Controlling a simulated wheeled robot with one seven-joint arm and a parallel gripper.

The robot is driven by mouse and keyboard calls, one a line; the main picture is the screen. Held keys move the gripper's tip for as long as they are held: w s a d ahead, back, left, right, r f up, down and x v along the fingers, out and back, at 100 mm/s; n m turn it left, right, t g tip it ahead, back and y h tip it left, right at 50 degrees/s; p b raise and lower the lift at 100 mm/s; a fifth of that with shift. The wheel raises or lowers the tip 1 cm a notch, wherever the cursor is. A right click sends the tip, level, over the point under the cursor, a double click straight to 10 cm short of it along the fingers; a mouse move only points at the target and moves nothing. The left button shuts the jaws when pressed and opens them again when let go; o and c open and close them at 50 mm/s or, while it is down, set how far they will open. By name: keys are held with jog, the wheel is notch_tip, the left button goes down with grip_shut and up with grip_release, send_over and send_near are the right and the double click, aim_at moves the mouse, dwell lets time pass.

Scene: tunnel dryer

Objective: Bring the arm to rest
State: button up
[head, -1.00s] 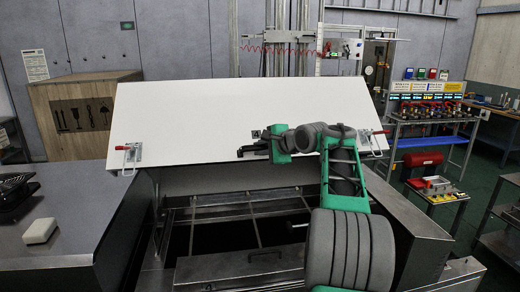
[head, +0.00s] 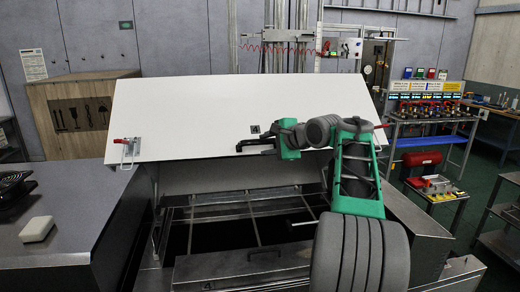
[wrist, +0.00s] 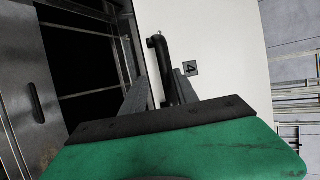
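The white lid panel (head: 200,110) of the dryer stands raised and tilted over the open dark chamber in the head view. It also fills the middle of the wrist view (wrist: 222,50). A black handle (wrist: 163,60) is on the lid near a small dark tag marked 4 (wrist: 190,68). My gripper (head: 250,145) is in front of the lid's lower middle. In the wrist view its two grey fingers (wrist: 163,88) stand apart with the handle between or just beyond them. Whether they touch the handle cannot be told.
A red-handled latch (head: 128,145) is at the lid's left end; my arm partly hides the right one. A dark worktop (head: 75,215) with a pale block (head: 36,229) is at left. A crate (head: 82,115) stands behind. An instrument bench (head: 430,115) stands at right.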

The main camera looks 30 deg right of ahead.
jog(key=v, duration=0.3)
jog(key=shift+s+r, duration=0.2)
jog(key=shift+s, duration=0.1)
